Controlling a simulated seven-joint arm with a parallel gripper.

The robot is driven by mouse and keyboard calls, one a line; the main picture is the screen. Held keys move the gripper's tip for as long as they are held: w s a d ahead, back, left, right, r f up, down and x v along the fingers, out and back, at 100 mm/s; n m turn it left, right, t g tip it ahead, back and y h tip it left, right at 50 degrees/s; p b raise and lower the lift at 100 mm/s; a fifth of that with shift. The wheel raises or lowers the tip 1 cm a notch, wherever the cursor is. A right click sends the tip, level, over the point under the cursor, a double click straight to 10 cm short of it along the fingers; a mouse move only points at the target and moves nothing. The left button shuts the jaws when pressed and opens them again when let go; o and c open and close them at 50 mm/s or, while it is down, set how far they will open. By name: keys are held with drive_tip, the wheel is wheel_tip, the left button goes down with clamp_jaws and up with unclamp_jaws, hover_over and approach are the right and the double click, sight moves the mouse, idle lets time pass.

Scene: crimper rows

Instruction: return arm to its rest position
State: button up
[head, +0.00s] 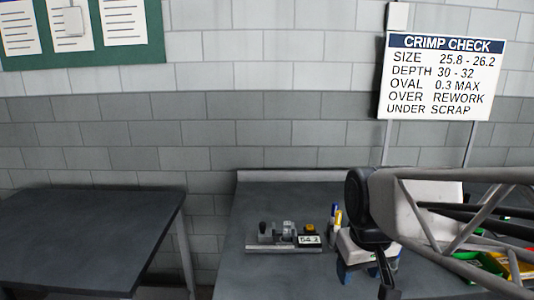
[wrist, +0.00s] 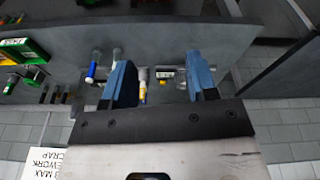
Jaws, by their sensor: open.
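My arm (head: 425,210) reaches in from the right in the head view, over the dark workbench (head: 262,205). My gripper (head: 362,268) points down there, its blue fingers partly hidden by my arm. In the wrist view my gripper (wrist: 160,78) has its two blue fingers spread wide apart, with nothing held between them. Beyond the fingers, the bench surface (wrist: 215,30) and a few small items show. I cannot tell the exact height of the fingers above the bench.
A measuring device (head: 284,235) with a small display stands left of my gripper. Blue and yellow pens (head: 336,215) stand close beside it. Green (head: 487,262) and orange bins lie right, partly behind my arm. A crimp check sign (head: 440,78) stands behind. A second table (head: 85,235) is bare.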

drive_tip(key=s+d+f+m, duration=0.1)
drive_tip(key=s+f+m, duration=0.1)
drive_tip(key=s, duration=0.6)
drive_tip(key=shift+d+f, duration=0.2)
drive_tip(key=shift+d, duration=0.05)
